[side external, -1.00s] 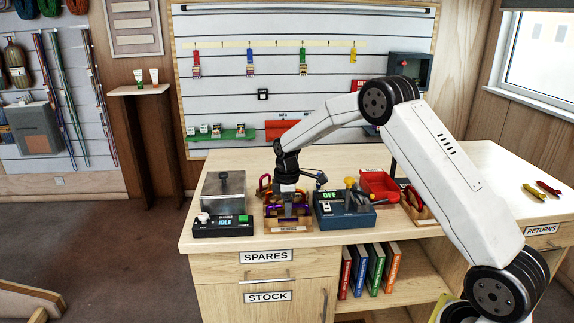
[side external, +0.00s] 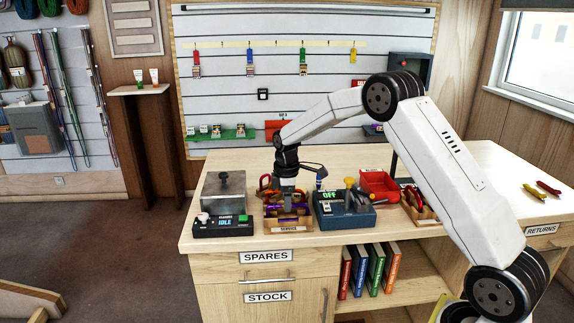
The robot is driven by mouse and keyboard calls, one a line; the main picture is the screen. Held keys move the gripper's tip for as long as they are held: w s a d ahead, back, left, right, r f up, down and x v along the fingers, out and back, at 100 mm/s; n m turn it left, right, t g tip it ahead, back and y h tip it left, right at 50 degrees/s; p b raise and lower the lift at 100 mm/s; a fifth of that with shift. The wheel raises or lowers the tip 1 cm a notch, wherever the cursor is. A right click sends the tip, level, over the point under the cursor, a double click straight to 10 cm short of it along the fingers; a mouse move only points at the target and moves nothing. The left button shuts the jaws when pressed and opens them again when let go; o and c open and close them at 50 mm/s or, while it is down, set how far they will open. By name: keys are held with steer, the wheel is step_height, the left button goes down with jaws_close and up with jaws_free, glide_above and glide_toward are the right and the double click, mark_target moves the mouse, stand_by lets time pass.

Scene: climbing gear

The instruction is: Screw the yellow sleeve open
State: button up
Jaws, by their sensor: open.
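My gripper (side external: 288,206) points down at the wooden rack (side external: 288,229), whose front label seems to read SERVICE. It is open. A purple carabiner (side external: 300,211) stands in the rack right at my fingers; whether they touch it I cannot tell. Red and orange carabiners (side external: 265,186) stand further back in the rack, partly behind my wrist. I cannot make out a yellow sleeve; the gear is small here and my gripper covers part of it.
A cleaner box (side external: 222,220) reading IDLE stands close on the left. A blue machine (side external: 345,215) reading OFF, with a yellow knob, stands close on the right. A red tray (side external: 380,184) and another wooden rack (side external: 418,208) are further right. The counter's right side is mostly clear.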

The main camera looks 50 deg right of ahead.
steer(key=shift+s+a, duration=0.45)
steer(key=shift+a, duration=0.05)
stand_by(0.5)
steer(key=shift+f, duration=1.05)
steer(key=shift+d, duration=0.1)
steer(key=shift+w+d, duration=0.45)
steer(key=shift+w, duration=0.05)
steer(key=shift+r, duration=0.1)
steer(key=shift+r, duration=5)
